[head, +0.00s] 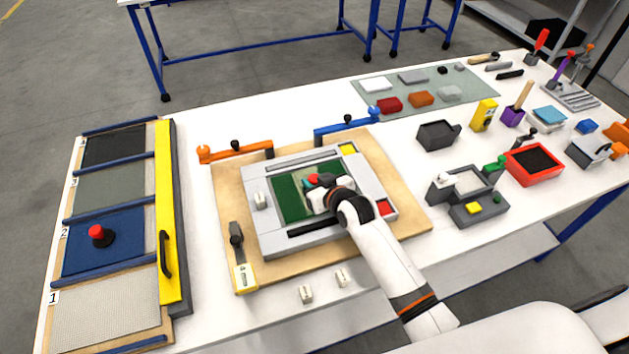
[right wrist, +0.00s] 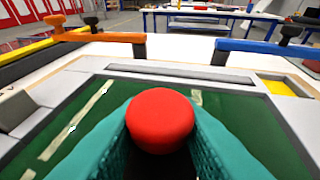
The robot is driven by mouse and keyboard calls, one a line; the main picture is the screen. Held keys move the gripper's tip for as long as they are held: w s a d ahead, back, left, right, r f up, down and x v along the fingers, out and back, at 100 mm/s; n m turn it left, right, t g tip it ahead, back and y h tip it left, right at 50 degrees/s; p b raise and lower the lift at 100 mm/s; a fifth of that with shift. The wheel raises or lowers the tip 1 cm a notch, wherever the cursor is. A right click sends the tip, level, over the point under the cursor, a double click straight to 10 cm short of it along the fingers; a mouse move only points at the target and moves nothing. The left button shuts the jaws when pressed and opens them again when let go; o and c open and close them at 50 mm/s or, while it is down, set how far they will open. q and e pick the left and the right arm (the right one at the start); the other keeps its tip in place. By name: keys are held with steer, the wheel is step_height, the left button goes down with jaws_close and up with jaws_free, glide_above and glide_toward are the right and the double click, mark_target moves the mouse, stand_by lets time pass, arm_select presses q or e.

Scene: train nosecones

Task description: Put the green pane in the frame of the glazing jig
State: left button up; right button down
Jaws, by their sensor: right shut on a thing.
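The green pane (head: 288,198) lies at the opening of the grey frame of the glazing jig (head: 262,225). In the right wrist view the green pane (right wrist: 75,125) spreads across the opening, with pale strips on it; I cannot tell whether it sits fully down. My right gripper (head: 318,183) is over the pane. Its teal fingers are shut on a red knob (right wrist: 160,120), which stands above the pane. What lies under the knob is hidden by the fingers. My left gripper is not in view.
An orange clamp (head: 236,152) and a blue clamp (head: 346,127) stand behind the frame. A yellow-ended clamp (head: 243,272) is at front left. At left, a numbered rack (head: 160,318) holds several panes. Boxes and tools fill the right side.

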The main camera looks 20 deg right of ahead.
steer(key=c, duration=1.1)
jaws_free()
steer(key=shift+r, duration=0.15)
steer(key=shift+s, duration=0.3)
steer(key=b+v, duration=0.1)
steer(key=v, duration=1)
steer(key=shift+s+r, duration=0.15)
